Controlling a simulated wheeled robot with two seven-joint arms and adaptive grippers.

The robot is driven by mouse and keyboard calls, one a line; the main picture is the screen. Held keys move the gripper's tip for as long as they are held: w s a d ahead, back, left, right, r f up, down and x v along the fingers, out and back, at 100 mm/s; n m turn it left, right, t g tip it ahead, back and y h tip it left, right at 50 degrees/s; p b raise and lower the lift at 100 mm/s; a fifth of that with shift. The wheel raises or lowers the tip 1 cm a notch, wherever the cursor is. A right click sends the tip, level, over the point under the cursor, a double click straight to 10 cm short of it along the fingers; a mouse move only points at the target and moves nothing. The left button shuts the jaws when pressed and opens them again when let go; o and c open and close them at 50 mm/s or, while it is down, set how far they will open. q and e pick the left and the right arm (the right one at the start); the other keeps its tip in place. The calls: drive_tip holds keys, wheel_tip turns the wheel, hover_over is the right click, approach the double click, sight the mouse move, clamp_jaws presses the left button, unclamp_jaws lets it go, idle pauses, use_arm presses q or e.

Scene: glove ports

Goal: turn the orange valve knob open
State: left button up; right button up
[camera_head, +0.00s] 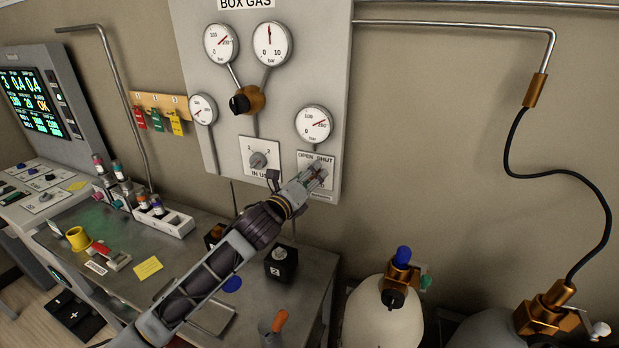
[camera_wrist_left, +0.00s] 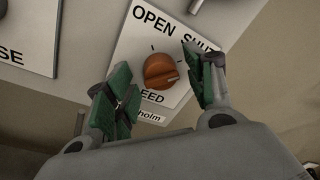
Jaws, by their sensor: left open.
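The orange valve knob (camera_wrist_left: 160,71) shows in the left wrist view on a white plate (camera_wrist_left: 150,35) marked OPEN and SHUT. Its ridge lies roughly sideways, with a dark mark at its right end toward the SHUT side. My left gripper (camera_wrist_left: 162,92) is open, with one green-padded finger on each side of the knob. The right finger looks nearer to it; I cannot tell whether either touches. In the head view my left gripper (camera_head: 318,172) is at the panel's lower right and hides the knob. My right gripper is not in view.
Below are a cluttered bench (camera_head: 200,262) and a gas cylinder (camera_head: 385,320). The wall right of the panel is clear nearby.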

use_arm(q)
drive_tip(key=c, duration=1)
drive_tip(key=shift+n, duration=0.4)
drive_tip(key=n+t, duration=0.1)
drive_tip(key=n, duration=0.7)
drive_tip(key=shift+d+f, duration=0.1)
drive_tip(key=n, duration=0.5)
drive_tip(key=shift+s+p, duration=0.1)
drive_tip(key=shift+p, duration=0.25)
drive_tip(key=n+t+y, duration=0.1)
drive_tip(key=n, duration=0.4)
drive_tip(key=shift+p, duration=0.3)
